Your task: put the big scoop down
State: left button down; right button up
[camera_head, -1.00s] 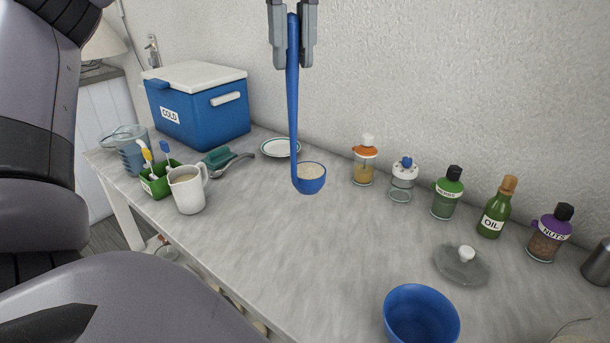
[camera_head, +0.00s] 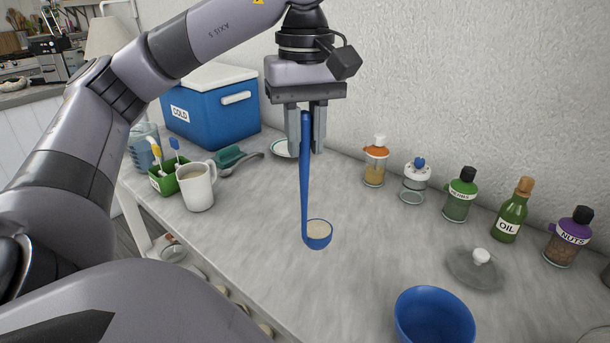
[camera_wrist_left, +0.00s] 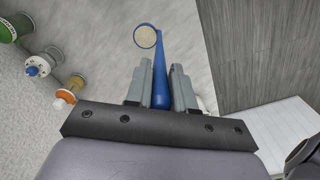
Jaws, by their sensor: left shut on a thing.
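The big scoop (camera_head: 306,180) is a long-handled blue ladle hanging upright, its bowl at the bottom with pale contents. My left gripper (camera_head: 306,142) is shut on the upper part of its handle. The bowl shows against the middle of the counter; I cannot tell for sure how far it is above the surface. In the left wrist view the scoop (camera_wrist_left: 160,70) runs out between the fingers of the gripper (camera_wrist_left: 162,75), its filled bowl beyond them. My right gripper is in neither view.
The counter (camera_head: 270,275) is clear around the scoop. A blue bowl (camera_head: 435,318) stands at front right, near a glass lid (camera_head: 474,268). Jars and bottles line the wall.

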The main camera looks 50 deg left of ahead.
aim_at(306, 111)
pick_arm(q)
jog(key=shift+f+b, duration=1.2)
jog(key=shift+f, duration=1.25)
jog(key=shift+f, duration=0.15)
jog(key=c, duration=1)
grip_release()
jog(key=shift+o, duration=0.2)
notch_tip(306, 111, up, 10)
jog(key=p, duration=0.6)
jog(key=shift+b, duration=0.35)
jog(key=shift+r, duration=1.15)
